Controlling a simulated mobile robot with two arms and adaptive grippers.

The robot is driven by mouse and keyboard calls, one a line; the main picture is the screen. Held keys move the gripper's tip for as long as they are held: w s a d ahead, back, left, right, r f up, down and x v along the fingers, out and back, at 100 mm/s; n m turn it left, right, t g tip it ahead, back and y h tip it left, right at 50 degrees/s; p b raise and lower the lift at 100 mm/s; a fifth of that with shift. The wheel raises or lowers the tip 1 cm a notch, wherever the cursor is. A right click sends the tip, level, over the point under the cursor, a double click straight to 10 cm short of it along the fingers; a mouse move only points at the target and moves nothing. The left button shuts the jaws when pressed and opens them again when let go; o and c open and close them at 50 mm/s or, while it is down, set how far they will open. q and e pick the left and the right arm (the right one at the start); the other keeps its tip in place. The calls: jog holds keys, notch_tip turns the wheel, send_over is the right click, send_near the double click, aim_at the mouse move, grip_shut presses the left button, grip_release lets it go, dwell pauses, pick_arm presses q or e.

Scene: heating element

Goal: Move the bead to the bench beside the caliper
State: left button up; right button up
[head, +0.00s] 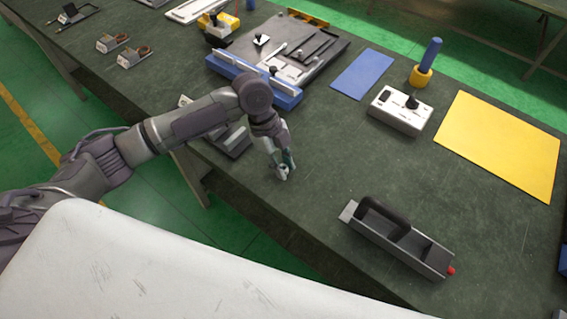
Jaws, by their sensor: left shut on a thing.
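My left gripper (283,174) reaches in from the left and points down over the dark green bench (315,222), near its front edge. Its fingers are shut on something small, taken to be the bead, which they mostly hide. I cannot tell whether it touches the bench top. No caliper can be picked out for certain. Slim metal and dark tools (312,46) lie on a grey plate (250,55) at the back, too small to name. My right gripper is not in view.
A grey tray with a black handle (385,218) and red knob (451,271) stands front right. Bench between gripper and tray is clear.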

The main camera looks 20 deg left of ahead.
pick_arm(q)
jog(key=o, duration=0.8)
jog(key=shift+f, duration=0.15)
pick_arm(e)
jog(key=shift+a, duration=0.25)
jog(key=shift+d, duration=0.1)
pick_arm(q)
jog(key=shift+r, duration=0.25)
jog(key=shift+w+a+r, duration=0.1)
jog(key=shift+a+r, duration=0.05)
jog(key=shift+r, duration=0.15)
jog(key=b+v, duration=0.1)
jog(key=v, duration=1)
jog(key=shift+r+b, duration=0.1)
jog(key=shift+b, duration=0.3)
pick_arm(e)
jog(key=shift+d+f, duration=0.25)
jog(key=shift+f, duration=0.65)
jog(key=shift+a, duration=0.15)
